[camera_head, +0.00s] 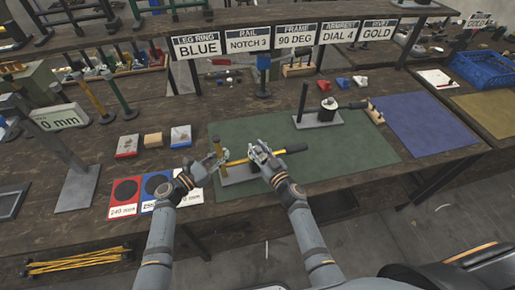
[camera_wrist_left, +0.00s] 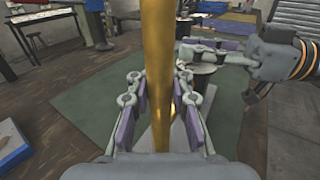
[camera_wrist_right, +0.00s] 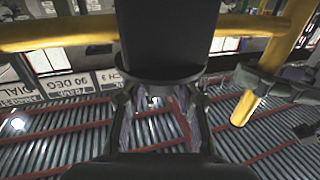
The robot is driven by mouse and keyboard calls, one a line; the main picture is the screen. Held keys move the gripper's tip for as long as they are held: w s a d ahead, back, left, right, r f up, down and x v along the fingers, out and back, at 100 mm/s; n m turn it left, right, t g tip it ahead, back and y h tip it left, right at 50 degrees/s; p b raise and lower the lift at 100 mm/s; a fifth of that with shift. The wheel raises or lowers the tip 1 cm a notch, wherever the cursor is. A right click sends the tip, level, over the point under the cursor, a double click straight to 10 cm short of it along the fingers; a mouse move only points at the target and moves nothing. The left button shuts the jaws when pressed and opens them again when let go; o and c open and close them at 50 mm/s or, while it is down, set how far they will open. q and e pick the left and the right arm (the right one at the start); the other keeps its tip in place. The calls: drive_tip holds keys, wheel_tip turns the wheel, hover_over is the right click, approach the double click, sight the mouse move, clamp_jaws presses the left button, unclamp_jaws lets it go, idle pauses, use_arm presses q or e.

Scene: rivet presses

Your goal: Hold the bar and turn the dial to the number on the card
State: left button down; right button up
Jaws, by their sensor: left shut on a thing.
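A yellow bar (camera_head: 218,148) stands upright on a grey base plate (camera_head: 240,174) on the green mat. My left gripper (camera_head: 203,170) is shut on it; in the left wrist view the yellow bar (camera_wrist_left: 157,80) runs between the finger pads. A horizontal yellow rod with a black end (camera_head: 292,148) extends right. My right gripper (camera_head: 262,157) is beside this rod, fingers apart. A dark flanged cylinder (camera_wrist_right: 165,35) fills the upper middle of the right wrist view, at the fingertips; contact is unclear. The card "DIAL 4" (camera_head: 338,33) hangs at the back. Dial markings cannot be read.
A second press with an upright lever (camera_head: 302,103) and dark round part stands behind right on the green mat (camera_head: 355,150). Small blocks (camera_head: 153,140) and round-marked cards (camera_head: 124,194) lie left. The blue mat (camera_head: 425,122) is clear.

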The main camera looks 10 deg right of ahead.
drive_tip(key=o, duration=0.5)
drive_tip(key=v, duration=1.2)
